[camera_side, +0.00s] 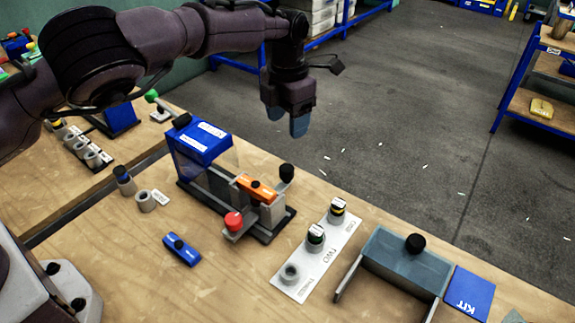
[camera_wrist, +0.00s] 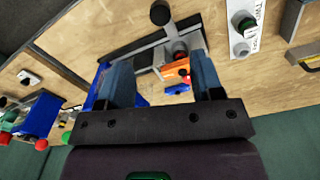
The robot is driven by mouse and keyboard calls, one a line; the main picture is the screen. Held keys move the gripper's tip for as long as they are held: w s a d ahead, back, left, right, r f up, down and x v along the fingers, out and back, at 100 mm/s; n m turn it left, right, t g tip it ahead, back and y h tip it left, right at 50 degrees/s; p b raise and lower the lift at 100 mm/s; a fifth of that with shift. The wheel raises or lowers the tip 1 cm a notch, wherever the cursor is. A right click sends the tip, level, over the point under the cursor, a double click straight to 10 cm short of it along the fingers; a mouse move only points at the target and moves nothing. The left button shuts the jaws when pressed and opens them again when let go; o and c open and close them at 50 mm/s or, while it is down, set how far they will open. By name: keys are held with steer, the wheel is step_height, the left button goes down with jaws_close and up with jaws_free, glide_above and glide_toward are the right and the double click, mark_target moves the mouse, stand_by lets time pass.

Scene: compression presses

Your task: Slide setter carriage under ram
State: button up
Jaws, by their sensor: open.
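The press (camera_side: 205,140) stands on the bench in the side view, with a blue housing, a clear guard and a dark base. In front of the housing, an orange block (camera_side: 256,187) with a black knob sits on grey parts along the base; this looks like the setter carriage, outside the housing. A red knob (camera_side: 233,220) and a black-knobbed lever (camera_side: 287,172) flank it. The ram is hidden by the housing. My gripper (camera_side: 288,124) is open and empty, above and behind the press. In the wrist view, the orange block (camera_wrist: 175,70) shows between the fingers (camera_wrist: 163,75).
A white strip (camera_side: 318,262) with several round parts lies right of the press. A blue tool (camera_side: 181,250), a grey ring (camera_side: 146,201) and a dark cylinder (camera_side: 124,180) lie left.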

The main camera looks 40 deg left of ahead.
mark_target(288, 167)
step_height(288, 167, down, 13)
steer(key=shift+r, duration=0.2)
stand_by(0.3)
jaws_close()
steer(key=a, duration=1.2)
steer(key=shift+a, duration=0.35)
steer(key=shift+c, duration=0.6)
jaws_free()
steer(key=shift+a, duration=0.1)
steer(key=shift+o, duration=0.6)
steer(key=shift+d+r, duration=0.1)
steer(key=shift+d, duration=0.1)
